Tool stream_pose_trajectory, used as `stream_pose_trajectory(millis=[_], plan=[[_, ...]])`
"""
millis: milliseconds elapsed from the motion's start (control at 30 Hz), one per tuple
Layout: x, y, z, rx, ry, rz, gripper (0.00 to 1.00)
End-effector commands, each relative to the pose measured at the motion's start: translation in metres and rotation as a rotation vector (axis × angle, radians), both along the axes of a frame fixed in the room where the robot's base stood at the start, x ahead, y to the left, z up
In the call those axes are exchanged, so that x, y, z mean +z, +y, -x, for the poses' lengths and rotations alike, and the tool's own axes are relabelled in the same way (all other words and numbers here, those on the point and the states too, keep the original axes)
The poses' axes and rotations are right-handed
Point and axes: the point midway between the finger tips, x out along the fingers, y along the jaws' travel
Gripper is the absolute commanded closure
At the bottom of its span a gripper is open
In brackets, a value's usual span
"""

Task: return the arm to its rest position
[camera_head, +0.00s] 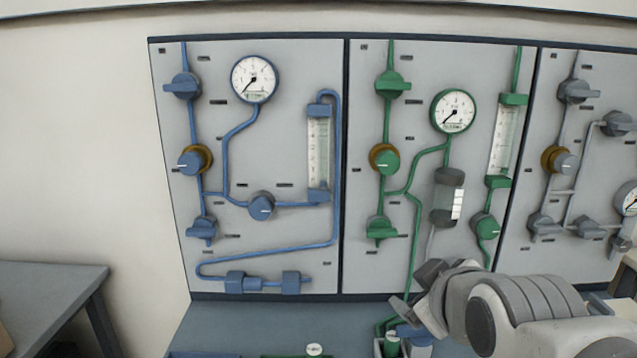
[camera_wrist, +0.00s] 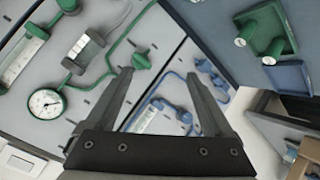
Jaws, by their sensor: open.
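My gripper (camera_wrist: 160,75) is open in the wrist view, with its two dark fingers spread apart. Nothing is held between them; the grey panel and its blue pipework show beyond. In the head view my pale arm (camera_head: 540,310) reaches in from the lower right. Its wrist end lies in front of the bottom of the green-piped panel (camera_head: 420,60). The fingers are small and partly hidden there, near the green parts at the bottom edge. I cannot tell how far they are from the panel or those parts.
A blue-piped panel (camera_head: 290,60) stands to the left and a grey-piped panel (camera_head: 590,260) to the right. Green fittings (camera_head: 391,345) stand on the bench (camera_head: 250,325) below. A dark table (camera_head: 45,285) is at far left. The wall area at left is clear.

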Motion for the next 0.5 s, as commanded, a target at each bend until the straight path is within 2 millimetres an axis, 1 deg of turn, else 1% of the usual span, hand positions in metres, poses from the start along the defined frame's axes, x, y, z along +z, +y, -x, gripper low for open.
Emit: stream_pose_trajectory(millis=[33,100,167,200,367,400,500], plan=[[-0.009,0.0,0.013,-0.05,0.067,-0.073,0.14],[-0.023,0.001,0.032,-0.131,0.166,-0.173,0.14],[-0.033,0.001,0.049,-0.206,0.247,-0.249,0.14],[-0.039,0.001,0.06,-0.257,0.298,-0.296,0.14],[-0.057,0.002,0.108,-0.481,0.487,-0.452,0.14],[-0.041,0.002,0.111,-0.496,0.499,-0.461,0.14],[-0.013,0.002,0.109,-0.491,0.495,-0.458,0.14]])
